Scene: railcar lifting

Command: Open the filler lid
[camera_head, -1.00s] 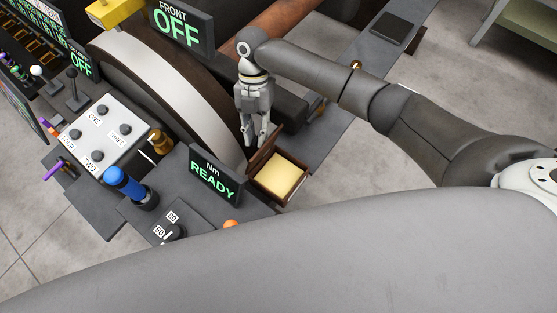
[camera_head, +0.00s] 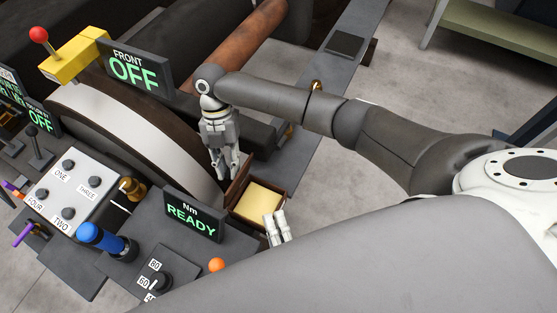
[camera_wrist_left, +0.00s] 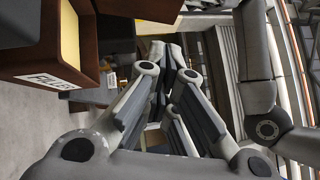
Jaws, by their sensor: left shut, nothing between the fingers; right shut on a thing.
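The filler box (camera_head: 276,219) is a small brown box with a pale yellow inside, at the middle of the head view. Its brown lid (camera_head: 239,180) stands raised on the box's left side. My right gripper (camera_head: 226,176) points down at the raised lid and is shut on it; the exact contact is hard to see. My left gripper (camera_head: 274,213) is shut and empty, its pale fingers beside the box's lower right edge. In the left wrist view, my left gripper's fingers (camera_wrist_left: 168,58) are closed together, and a labelled brown box (camera_wrist_left: 75,50) shows at upper left.
The READY display (camera_head: 192,215) stands just left of the box. A blue handle (camera_head: 100,238), an orange knob (camera_head: 216,265) and a white button panel (camera_head: 75,195) lie further left. Open floor (camera_head: 400,75) shows at upper right.

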